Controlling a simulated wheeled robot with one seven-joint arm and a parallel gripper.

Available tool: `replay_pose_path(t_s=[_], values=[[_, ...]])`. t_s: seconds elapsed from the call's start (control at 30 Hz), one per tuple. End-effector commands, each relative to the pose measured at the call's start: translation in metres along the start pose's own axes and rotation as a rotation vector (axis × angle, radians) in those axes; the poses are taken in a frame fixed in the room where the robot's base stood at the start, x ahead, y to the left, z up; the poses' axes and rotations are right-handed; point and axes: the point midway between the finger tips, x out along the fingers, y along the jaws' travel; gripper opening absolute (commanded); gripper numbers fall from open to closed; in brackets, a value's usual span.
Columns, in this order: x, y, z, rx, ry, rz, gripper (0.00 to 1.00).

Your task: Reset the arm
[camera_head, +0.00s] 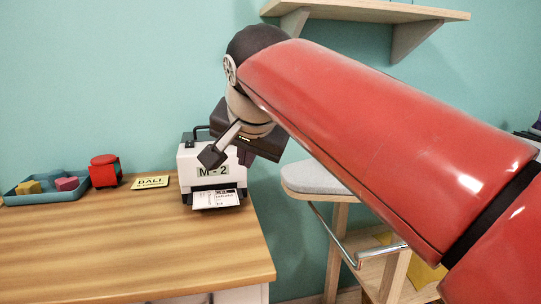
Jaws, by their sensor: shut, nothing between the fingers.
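My red arm reaches in from the right of the head view, over the gap beside the table, and bends down at a dark elbow near the top middle. My gripper (212,156) shows small and partly hidden at the arm's far end, in front of the white machine labelled M-2 (187,165). Its fingers look shut with nothing held. I cannot tell whether it touches the machine or is only in line with it.
The wooden table (130,250) bears a teal tray (40,198) with blocks, a red object (104,171), and a yellow BALL card (150,182). A printed paper (216,199) sticks out of the machine. A wall shelf (370,10) is above; a grey-seated stool (312,178) stands right.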

Motion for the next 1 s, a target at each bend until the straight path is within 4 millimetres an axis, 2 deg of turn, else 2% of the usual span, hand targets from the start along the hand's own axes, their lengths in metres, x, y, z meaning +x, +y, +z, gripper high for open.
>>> replay_pose_path(t_s=[0.03, 0.13, 0.23, 0.4, 0.5, 0.6, 0.7, 0.8, 1.0], values=[[0.001, 0.020, 0.003, -0.015, -0.003, 0.017, 0.00], [0.006, 0.062, 0.017, -0.067, -0.020, 0.051, 0.00], [0.012, 0.117, 0.041, -0.129, -0.045, 0.091, 0.00], [0.026, 0.209, 0.107, -0.232, -0.101, 0.149, 0.00], [0.035, 0.250, 0.148, -0.279, -0.132, 0.169, 0.00], [0.043, 0.278, 0.181, -0.313, -0.155, 0.182, 0.00], [0.048, 0.293, 0.202, -0.334, -0.171, 0.187, 0.00], [0.051, 0.299, 0.211, -0.344, -0.178, 0.190, 0.00], [0.051, 0.300, 0.213, -0.348, -0.180, 0.189, 0.00]])
